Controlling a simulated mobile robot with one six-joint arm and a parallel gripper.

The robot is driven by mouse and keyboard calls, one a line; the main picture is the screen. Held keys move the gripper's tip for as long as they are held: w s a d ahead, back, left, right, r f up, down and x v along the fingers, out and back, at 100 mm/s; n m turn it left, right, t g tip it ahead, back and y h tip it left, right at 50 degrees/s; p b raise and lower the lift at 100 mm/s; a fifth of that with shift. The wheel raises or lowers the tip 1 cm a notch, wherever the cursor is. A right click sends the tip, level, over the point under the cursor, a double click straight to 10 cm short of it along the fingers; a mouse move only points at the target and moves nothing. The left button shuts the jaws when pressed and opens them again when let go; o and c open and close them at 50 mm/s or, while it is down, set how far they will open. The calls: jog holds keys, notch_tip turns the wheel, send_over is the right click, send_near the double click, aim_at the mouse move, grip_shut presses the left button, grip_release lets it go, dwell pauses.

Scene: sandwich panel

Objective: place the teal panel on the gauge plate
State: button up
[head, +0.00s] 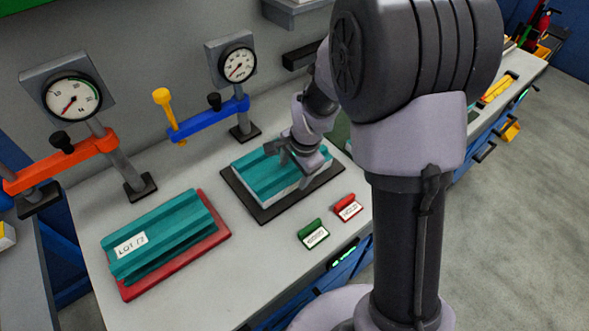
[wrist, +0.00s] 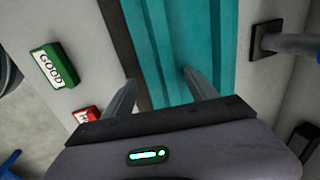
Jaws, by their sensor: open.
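A teal ribbed panel with pale sides (head: 252,168) lies flat on a dark plate (head: 261,216) in the head view, right of the middle of the bench. My gripper (head: 290,150) is over this panel and hides part of its right half. In the wrist view my gripper (wrist: 158,90) is open, its two fingers apart over the teal panel (wrist: 195,35). A dark plate edge (wrist: 120,28) runs along its left side. Whether the fingers touch the panel I cannot tell. A second teal panel (head: 165,240), labelled LOT 12, lies on a red plate (head: 205,245) at the left.
A green GOOD marker (head: 313,233) and a red marker (head: 347,207) stand near the front edge. Dial gauges (head: 74,97) (head: 238,64) stand behind on posts with an orange arm (head: 60,160) and a blue arm (head: 208,120). Bare bench lies between the two plates.

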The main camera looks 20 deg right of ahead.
jog(key=s+r+n+t+p, duration=0.1)
jog(key=s+r+p, duration=0.15)
jog(key=r, duration=0.45)
jog(key=s+a+r+n+p, duration=0.1)
jog(key=s+r+n, duration=0.1)
jog(key=s+r, duration=0.35)
jog(key=s+r+n+t+p, duration=0.1)
jog(key=s+r, duration=0.1)
jog(key=r, duration=0.7)
jog(key=s+a+r+n+t+y, duration=0.1)
jog(key=s+r+n, duration=0.15)
jog(key=s, duration=0.35)
jog(key=s+a+r+n, duration=0.2)
jog(key=s+n, duration=0.1)
jog(key=s, duration=0.4)
jog(key=f+b, duration=0.2)
jog(key=f, duration=0.1)
jog(key=f+b, duration=0.1)
jog(key=b, duration=0.1)
jog(key=shift+w+f, duration=0.2)
jog(key=shift+w, duration=0.15)
